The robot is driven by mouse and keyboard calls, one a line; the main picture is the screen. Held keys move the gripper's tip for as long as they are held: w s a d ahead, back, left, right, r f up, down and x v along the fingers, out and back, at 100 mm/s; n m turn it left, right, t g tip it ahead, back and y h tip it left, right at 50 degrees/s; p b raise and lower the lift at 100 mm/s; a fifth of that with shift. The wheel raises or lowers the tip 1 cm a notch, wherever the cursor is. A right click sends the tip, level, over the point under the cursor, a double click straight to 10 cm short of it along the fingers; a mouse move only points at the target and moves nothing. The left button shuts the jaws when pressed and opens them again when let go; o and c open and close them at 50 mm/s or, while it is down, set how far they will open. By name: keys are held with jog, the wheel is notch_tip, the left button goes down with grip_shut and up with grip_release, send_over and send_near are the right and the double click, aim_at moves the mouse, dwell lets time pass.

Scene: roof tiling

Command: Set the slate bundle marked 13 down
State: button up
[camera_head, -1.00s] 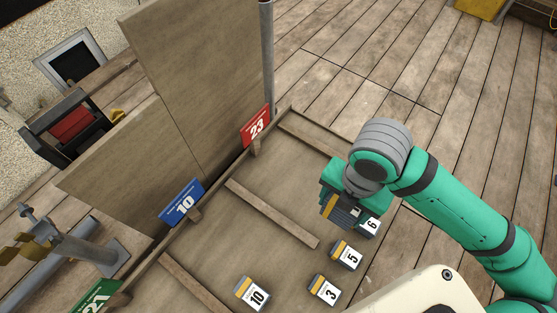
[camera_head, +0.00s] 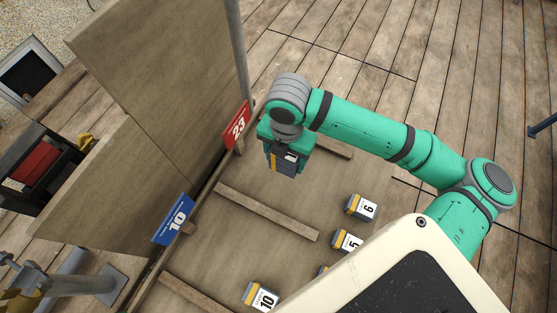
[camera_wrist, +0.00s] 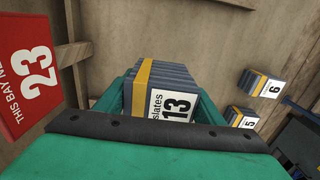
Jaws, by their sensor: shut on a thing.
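The slate bundle marked 13 (camera_wrist: 172,100) is a dark stack with a yellow band and a white label. My gripper (camera_wrist: 165,105) is shut on it in the wrist view. In the head view my gripper (camera_head: 285,150) holds the bundle (camera_head: 283,163) over the bay by the red 23 sign (camera_head: 237,127). That sign also shows at the left of the wrist view (camera_wrist: 30,75). I cannot tell whether the bundle's underside touches the boards.
Bundles marked 6 (camera_head: 362,208), 5 (camera_head: 347,241) and 10 (camera_head: 261,295) lie on the boards. A batten (camera_head: 265,211) divides the bays. A blue 10 sign (camera_head: 173,219) stands on the left edge, before upright panels (camera_head: 160,75). Bare board lies below my gripper.

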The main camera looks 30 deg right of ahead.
jog(key=shift+w+f, duration=1.25)
jog(key=shift+f, duration=0.3)
jog(key=shift+w+a+f, duration=0.1)
jog(key=shift+w+f, duration=0.05)
jog(key=shift+f, duration=0.7)
jog(key=shift+w+f, duration=0.1)
jog(key=shift+f, duration=0.75)
jog(key=shift+f, duration=0.15)
jog(key=o, duration=1.5)
jog(key=shift+o, duration=0.2)
notch_tip(320, 180, up, 12)
jog(key=shift+r, duration=0.15)
